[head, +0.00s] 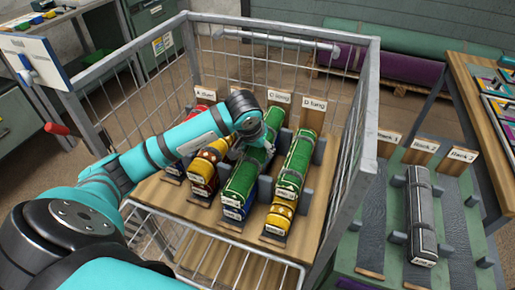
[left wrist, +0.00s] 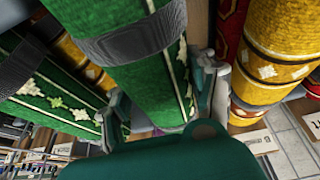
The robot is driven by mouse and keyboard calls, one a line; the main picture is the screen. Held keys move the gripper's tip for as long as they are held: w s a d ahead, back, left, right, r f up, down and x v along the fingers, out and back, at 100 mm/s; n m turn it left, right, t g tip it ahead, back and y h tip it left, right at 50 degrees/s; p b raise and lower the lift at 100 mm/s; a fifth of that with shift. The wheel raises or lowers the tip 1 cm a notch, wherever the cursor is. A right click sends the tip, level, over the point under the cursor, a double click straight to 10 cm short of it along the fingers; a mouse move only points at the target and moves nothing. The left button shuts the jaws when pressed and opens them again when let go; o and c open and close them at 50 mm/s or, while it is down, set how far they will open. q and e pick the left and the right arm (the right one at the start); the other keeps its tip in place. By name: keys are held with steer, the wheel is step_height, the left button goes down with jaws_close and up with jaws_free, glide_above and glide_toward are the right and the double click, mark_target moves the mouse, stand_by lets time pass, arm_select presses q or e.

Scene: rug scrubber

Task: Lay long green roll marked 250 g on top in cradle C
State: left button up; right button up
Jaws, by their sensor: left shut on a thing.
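My left gripper (head: 254,137) is shut around the roll's upper part. In the left wrist view the green roll (left wrist: 150,90), with a dark grey band, sits between the fingers of the left gripper (left wrist: 165,108). My right gripper is not in view.
A second green roll (head: 297,160) lies in lane D above a yellow roll (head: 280,213). Red and yellow rolls (head: 205,165) lie to the left. Wire cart walls (head: 352,150) surround the rack. A grey roll (head: 422,215) lies on the side rack at right, beside empty lanes.

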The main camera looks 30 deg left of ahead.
arm_select(q)
steer(key=o, duration=1.4)
steer(key=shift+f, duration=0.1)
steer(key=shift+s+r, duration=0.1)
steer(key=shift+r, duration=0.4)
steer(key=v, duration=1.1)
steer(key=shift+s+r, duration=0.1)
steer(key=shift+s, duration=0.1)
